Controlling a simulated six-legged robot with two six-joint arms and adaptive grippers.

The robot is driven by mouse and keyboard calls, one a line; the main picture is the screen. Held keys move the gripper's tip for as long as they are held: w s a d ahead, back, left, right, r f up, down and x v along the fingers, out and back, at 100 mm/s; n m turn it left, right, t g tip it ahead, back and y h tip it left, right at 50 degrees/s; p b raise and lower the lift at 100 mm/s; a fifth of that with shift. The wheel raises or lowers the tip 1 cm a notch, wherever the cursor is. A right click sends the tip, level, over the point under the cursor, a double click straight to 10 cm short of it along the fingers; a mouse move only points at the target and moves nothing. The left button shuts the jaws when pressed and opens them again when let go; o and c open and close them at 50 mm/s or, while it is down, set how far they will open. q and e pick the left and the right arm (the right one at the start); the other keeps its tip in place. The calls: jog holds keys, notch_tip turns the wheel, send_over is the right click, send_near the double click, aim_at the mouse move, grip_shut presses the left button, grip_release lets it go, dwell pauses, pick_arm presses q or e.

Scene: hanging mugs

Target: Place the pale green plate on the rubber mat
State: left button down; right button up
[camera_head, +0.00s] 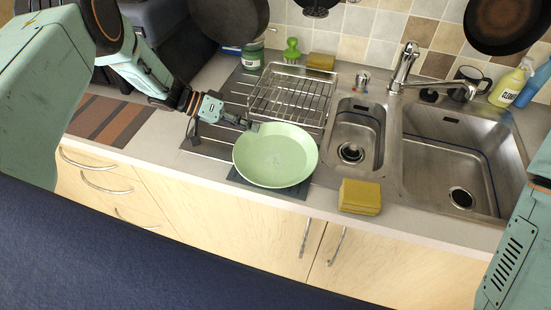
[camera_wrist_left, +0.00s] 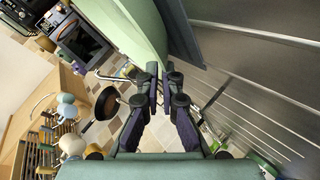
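The pale green plate (camera_head: 275,158) is over the dark rubber mat (camera_head: 293,192) on the counter, left of the sink. Only the mat's front edge and corners show past the plate. My left gripper (camera_head: 253,127) is at the plate's upper left rim. In the left wrist view, the fingers (camera_wrist_left: 158,80) are close together on the rim of the plate (camera_wrist_left: 125,25), and the mat (camera_wrist_left: 182,35) lies close beside the plate. I cannot tell whether the plate's base touches the mat. My right arm shows at the right edge, but its gripper is out of view.
A wire dish rack (camera_head: 292,92) stands just behind the plate. A yellow sponge (camera_head: 360,196) lies on the counter to the right, near the front edge. The sink (camera_head: 455,160) and faucet (camera_head: 404,68) are further right. A striped brown mat (camera_head: 108,122) lies at left.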

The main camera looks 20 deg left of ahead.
pick_arm(q)
jog(key=shift+f, duration=0.25)
jog(key=c, duration=1.4)
grip_release()
jog(key=shift+c, duration=0.2)
jog(key=v, duration=1.2)
jog(key=shift+s, duration=0.15)
